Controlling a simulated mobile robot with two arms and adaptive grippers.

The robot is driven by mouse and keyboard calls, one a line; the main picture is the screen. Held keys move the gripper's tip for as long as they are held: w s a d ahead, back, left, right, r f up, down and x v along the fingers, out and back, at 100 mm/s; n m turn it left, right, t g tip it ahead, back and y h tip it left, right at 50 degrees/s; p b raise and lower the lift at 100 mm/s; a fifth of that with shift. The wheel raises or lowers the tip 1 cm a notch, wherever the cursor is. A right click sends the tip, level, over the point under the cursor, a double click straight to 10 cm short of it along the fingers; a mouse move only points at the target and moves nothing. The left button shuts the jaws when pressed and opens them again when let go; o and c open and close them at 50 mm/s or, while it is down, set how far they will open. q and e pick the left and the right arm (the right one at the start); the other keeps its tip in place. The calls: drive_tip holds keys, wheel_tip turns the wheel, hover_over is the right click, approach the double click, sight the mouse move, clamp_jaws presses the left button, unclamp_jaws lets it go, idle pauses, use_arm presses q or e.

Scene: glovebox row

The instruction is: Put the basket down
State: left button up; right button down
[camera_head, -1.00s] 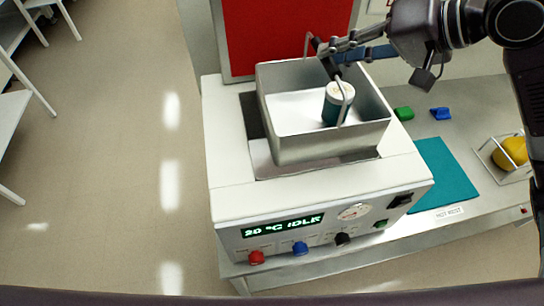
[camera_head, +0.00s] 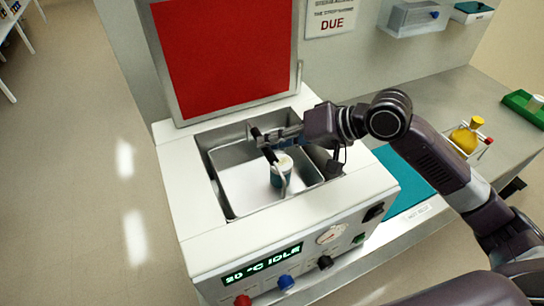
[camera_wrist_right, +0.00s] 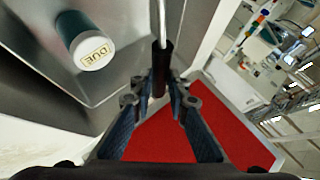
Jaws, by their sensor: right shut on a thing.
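The metal basket (camera_head: 240,184) sits down inside the well of the white bath unit (camera_head: 180,205), its walls mostly below the unit's top. I cannot tell if it touches the well floor. My right gripper (camera_head: 262,138) is shut on the dark grip of the basket handle (camera_wrist_right: 162,62), above the basket. My left gripper is out of view.
The unit's red-faced lid (camera_head: 225,55) stands open behind the well. The front panel's display (camera_head: 262,263) reads "20 °C IDLE". A teal mat (camera_head: 405,180) lies to the right on the bench, with a yellow object (camera_head: 466,136) in a wire holder beyond it.

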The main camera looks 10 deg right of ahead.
drive_tip(key=shift+f, duration=2.6)
drive_tip(key=c, duration=1.8)
unclamp_jaws()
drive_tip(key=shift+f, duration=0.2)
drive_tip(key=shift+c, duration=0.2)
drive_tip(key=shift+r, duration=0.1)
drive_tip(key=b+v, duration=0.2)
drive_tip(key=v, duration=1)
